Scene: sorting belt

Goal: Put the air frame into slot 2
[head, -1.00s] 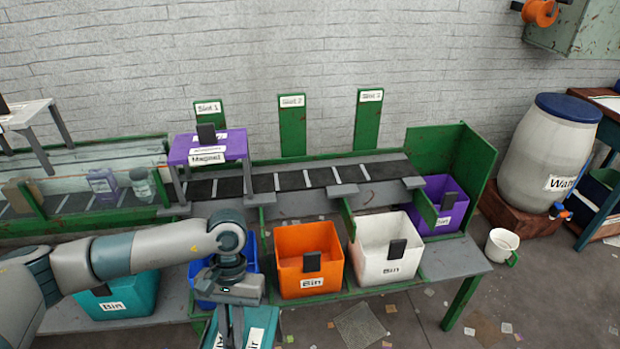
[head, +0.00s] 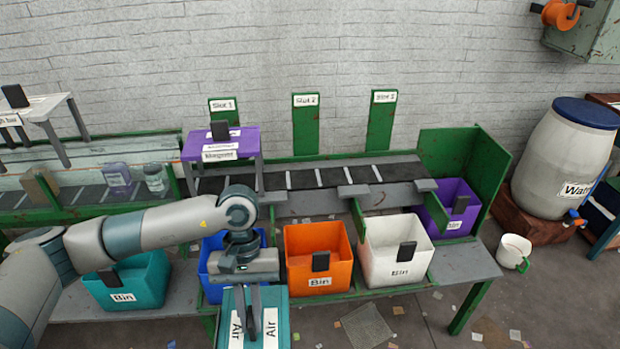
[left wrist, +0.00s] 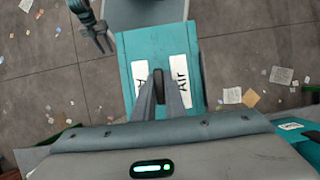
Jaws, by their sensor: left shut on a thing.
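The air frame (head: 283,312) is a teal frame with white "Air" labels, at the bottom of the head view. My left gripper (head: 254,308) is shut on it and holds it in front of the bins. In the left wrist view the air frame (left wrist: 155,45) shows beyond the closed fingers (left wrist: 158,88). The Slot 2 sign (head: 306,100) is on a green post behind the belt (head: 305,180); the belt in front of it holds no frame. A dark gripper, seemingly my right one (left wrist: 92,32), shows at upper left in the wrist view; its jaw state is unclear.
A purple frame (head: 240,143) stands over the belt by the Slot 1 sign (head: 222,105). A white frame (head: 50,105) stands at far left. Teal (head: 150,285), blue (head: 212,262), orange (head: 318,245), white (head: 395,245) and purple (head: 455,215) bins line the front.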

